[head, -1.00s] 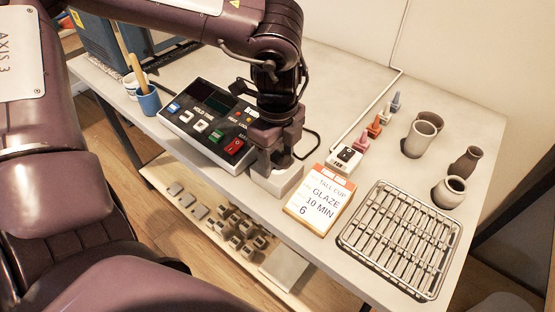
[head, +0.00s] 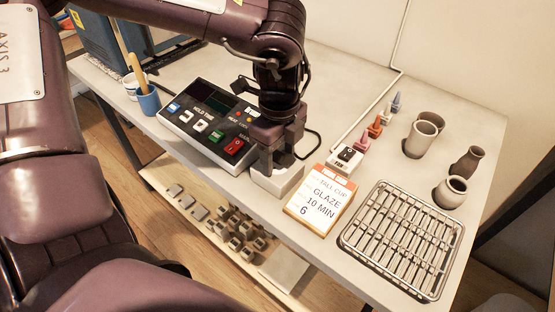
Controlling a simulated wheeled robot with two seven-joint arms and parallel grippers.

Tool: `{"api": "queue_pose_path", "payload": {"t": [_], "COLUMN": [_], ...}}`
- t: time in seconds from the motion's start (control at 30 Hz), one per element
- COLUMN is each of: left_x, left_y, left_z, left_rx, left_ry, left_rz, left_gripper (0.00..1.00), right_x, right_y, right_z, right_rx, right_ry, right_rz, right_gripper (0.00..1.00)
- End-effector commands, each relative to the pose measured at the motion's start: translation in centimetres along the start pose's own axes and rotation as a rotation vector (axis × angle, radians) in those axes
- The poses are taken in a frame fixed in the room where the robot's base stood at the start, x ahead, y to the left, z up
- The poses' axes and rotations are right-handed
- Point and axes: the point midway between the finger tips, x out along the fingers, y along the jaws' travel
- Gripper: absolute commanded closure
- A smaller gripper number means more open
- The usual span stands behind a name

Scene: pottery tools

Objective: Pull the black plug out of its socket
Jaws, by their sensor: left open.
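My left gripper (head: 278,160) points down over a white block (head: 279,184) on the table, beside the control box (head: 209,121). It is open, with its fingertips low at the block. A black cable (head: 318,142) loops on the table to the right of the gripper and runs in behind it. The black plug cannot be made out clearly; the gripper hides the top of the white block. A small white unit (head: 340,164) with black parts on top stands further right, with a white cord running from it to the wall. My right gripper is not in view.
A glaze card (head: 319,202) and a wire rack (head: 402,240) lie right of the gripper. Small coloured cones (head: 376,127) and several clay pots (head: 419,140) stand behind. A blue cup (head: 149,102) with tools is at left. The back of the table is clear.

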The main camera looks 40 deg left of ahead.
Motion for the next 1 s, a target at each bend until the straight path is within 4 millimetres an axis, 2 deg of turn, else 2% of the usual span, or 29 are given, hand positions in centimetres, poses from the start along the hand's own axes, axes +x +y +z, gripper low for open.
{"api": "queue_pose_path", "payload": {"t": [0.37,0.4,0.77,1.0], "left_x": [0.15,0.14,0.19,-0.22], "left_y": [-0.22,-0.22,-0.09,-0.07], "left_z": [0.03,0.02,0.03,0.04], "left_rx": [0.000,0.000,0.000,0.000], "left_ry": [0.000,0.000,0.000,-0.001], "left_rz": [0.000,0.000,0.004,0.005], "left_gripper": [0.42,0.49,0.95,0.95], "right_x": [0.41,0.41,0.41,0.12], "right_y": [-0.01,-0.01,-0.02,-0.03], "right_z": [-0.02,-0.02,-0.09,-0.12], "right_rx": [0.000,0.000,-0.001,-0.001], "right_ry": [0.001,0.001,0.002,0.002], "right_rz": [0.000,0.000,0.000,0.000], "right_gripper": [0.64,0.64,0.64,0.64]}}
